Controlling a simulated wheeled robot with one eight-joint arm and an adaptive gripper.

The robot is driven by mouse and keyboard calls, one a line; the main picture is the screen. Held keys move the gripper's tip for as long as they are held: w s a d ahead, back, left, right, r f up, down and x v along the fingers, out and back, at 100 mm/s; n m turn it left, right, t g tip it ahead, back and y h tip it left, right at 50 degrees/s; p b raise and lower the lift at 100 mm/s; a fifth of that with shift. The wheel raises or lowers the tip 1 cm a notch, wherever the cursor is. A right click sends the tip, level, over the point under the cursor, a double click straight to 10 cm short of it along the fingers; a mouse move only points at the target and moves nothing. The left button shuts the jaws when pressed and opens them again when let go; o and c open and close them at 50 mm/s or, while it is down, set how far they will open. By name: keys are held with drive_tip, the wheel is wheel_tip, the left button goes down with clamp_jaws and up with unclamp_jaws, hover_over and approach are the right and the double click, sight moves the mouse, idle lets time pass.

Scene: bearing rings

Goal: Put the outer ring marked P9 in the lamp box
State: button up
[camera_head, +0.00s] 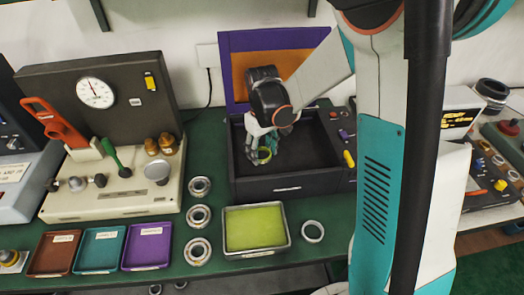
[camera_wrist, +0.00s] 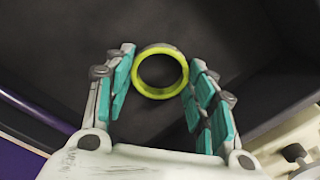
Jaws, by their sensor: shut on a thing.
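My gripper (camera_head: 263,146) reaches down into the open dark lamp box (camera_head: 303,186) at the centre of the bench. Its teal-padded fingers, also in the wrist view (camera_wrist: 160,60), are shut on a ring (camera_wrist: 158,96). The ring shows a yellow-green lit face and a grey outer edge; no mark is readable on it. In the head view the ring (camera_head: 265,149) is within the box walls, near the left side. I cannot tell whether it touches the box floor. The box lid (camera_head: 226,70), purple with an orange inside, stands open at the back.
Several bearings (camera_head: 199,187) line up left of a tray with a yellow-green pad (camera_head: 284,252). A loose grey ring (camera_head: 313,222) lies right of that tray. Brown (camera_head: 53,256), teal (camera_head: 97,254) and purple (camera_head: 148,248) labelled trays sit front left. A gauge tester (camera_head: 110,200) stands behind them.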

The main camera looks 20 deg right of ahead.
sight(262, 154)
drive_tip(key=o, duration=1.1)
drive_tip(key=shift+f, duration=0.1)
wheel_tip(262, 154, up, 12)
drive_tip(key=r+p, duration=0.1)
drive_tip(key=p, duration=0.3)
drive_tip(key=shift+s+r+m+t, duration=0.65)
drive_tip(key=shift+s+r+t, duration=0.7)
drive_tip(key=shift+s, duration=1.9)
drive_tip(key=shift+s+r+m+t, duration=0.6)
drive_tip(key=shift+s+r+t, duration=0.75)
drive_tip(key=shift+s, duration=1.85)
drive_tip(key=shift+s+r+m+t, duration=0.8)
drive_tip(key=shift+s+r, duration=0.9)
drive_tip(key=shift+s, duration=1.55)
